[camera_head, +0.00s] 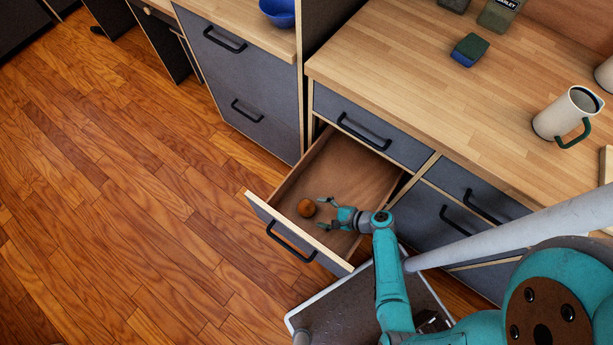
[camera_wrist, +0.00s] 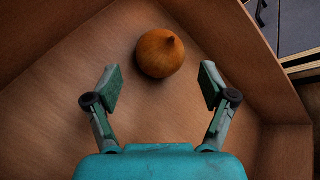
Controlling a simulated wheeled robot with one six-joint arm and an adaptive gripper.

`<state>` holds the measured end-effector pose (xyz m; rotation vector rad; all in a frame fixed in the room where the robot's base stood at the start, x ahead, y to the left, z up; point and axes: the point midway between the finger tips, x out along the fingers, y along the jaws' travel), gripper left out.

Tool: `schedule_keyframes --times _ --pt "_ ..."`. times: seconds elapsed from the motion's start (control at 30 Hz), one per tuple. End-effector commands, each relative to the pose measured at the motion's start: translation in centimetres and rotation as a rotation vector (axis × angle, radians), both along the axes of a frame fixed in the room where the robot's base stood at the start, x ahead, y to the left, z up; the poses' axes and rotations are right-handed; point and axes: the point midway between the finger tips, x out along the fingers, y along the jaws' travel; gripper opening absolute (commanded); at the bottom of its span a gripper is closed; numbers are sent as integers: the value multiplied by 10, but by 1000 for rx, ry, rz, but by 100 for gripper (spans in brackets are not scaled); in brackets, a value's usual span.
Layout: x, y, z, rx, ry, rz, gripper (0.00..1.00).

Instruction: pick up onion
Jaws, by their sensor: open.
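The onion (camera_head: 306,208) is round and orange-brown. It lies in the open drawer (camera_head: 345,168), close to the drawer's front panel. In the wrist view the onion (camera_wrist: 160,53) sits on the drawer floor with its pointed tip showing, just beyond my fingertips and roughly centred between them. My gripper (camera_head: 322,213) is over the drawer, with its fingers beside the onion. It also shows in the wrist view (camera_wrist: 160,82), open and empty, with a gap between the fingertips and the onion.
The drawer's side walls and front panel (camera_head: 297,235) surround the onion closely. A blue bowl (camera_head: 279,12) is on the left counter. The wooden floor at left is clear.

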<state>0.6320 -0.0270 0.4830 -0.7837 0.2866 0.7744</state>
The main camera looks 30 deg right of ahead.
Motion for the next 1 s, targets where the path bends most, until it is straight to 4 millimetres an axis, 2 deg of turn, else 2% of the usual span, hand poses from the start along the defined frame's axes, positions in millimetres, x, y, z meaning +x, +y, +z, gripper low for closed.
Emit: schedule_keyframes --times 0.17,0.6,0.93,0.97,1.0 --pt "4 5 -3 2 1 2 83" --pt "36 28 -26 1 1 3 83" --pt "40 30 -28 0 1 -1 83" --pt "40 30 -28 0 1 -1 80" --pt "39 30 -28 1 1 -1 70"
